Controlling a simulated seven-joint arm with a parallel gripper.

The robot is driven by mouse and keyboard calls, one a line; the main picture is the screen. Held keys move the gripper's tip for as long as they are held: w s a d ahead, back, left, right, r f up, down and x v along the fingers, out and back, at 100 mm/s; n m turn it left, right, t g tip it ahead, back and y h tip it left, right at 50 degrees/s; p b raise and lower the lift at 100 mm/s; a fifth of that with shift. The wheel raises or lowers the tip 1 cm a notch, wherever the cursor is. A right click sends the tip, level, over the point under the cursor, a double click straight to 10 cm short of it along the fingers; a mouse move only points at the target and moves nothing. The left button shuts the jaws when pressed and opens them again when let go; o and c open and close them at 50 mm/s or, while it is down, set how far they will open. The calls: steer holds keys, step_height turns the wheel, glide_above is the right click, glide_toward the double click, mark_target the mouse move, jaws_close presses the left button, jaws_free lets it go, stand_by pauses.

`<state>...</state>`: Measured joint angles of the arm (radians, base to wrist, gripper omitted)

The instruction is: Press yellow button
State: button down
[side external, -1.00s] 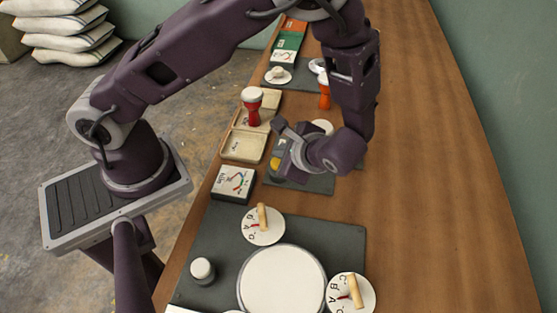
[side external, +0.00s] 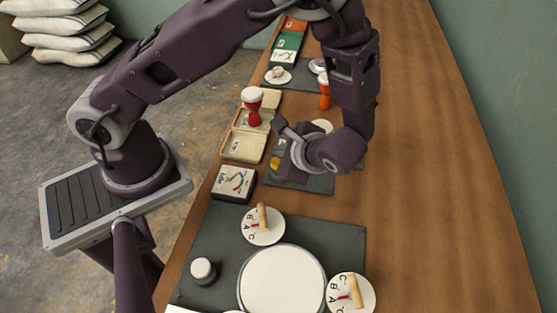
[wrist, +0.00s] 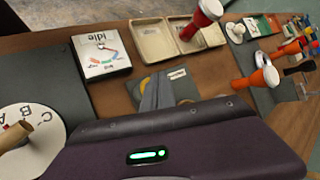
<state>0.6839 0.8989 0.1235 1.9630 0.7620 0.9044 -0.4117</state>
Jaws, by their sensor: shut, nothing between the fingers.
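The yellow button (side external: 275,163) is a small yellow patch on a dark grey panel (side external: 316,184) in the middle of the bench in the side view. In the wrist view, a part of the yellow button (wrist: 145,84) shows just left of my gripper's fingers (wrist: 160,90); the rest is hidden behind them. My gripper is shut and empty, over the panel close to the button. I cannot tell whether the fingertips touch it. A small label (wrist: 177,74) is on the panel beyond the fingers.
A box marked "idle" (wrist: 101,50) with a coloured dial stands beside the panel. Lettered dials (side external: 263,226) and a large white disc (side external: 282,281) are in front.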

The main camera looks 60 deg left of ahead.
stand_by(0.6)
steer(key=shift+f, duration=0.45)
steer(key=shift+f, duration=0.95)
stand_by(0.8)
steer(key=shift+r, duration=1.4)
steer(key=shift+r, duration=2.5)
